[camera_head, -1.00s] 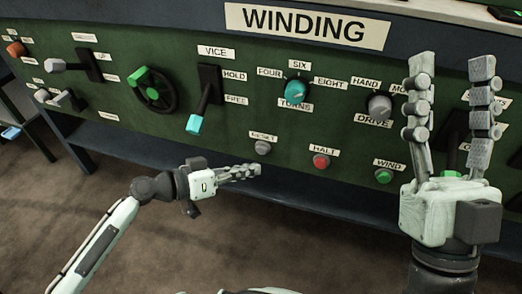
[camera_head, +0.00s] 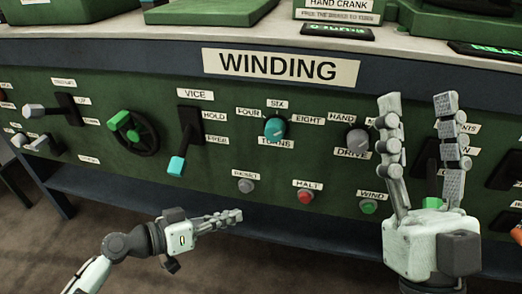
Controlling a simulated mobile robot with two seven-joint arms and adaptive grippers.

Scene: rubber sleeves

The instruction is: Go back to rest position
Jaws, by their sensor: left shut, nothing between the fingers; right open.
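My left gripper (camera_head: 222,220) is shut and empty. It points right, in front of the lower edge of the green control panel (camera_head: 225,185), below the grey reset button, and looks apart from it. My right gripper (camera_head: 417,98) is open and empty. Its two fingers point up in front of the right part of the panel, hiding some labels and part of a dark lever there. I cannot tell how far its fingers are from the panel.
The panel carries a black handwheel (camera_head: 135,134), a vice lever with a cyan tip (camera_head: 177,166), a cyan turns knob (camera_head: 275,127), a grey drive knob (camera_head: 357,140), and reset (camera_head: 246,185), red halt (camera_head: 305,197) and green wind (camera_head: 369,206) buttons. Open floor (camera_head: 45,235) lies at lower left.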

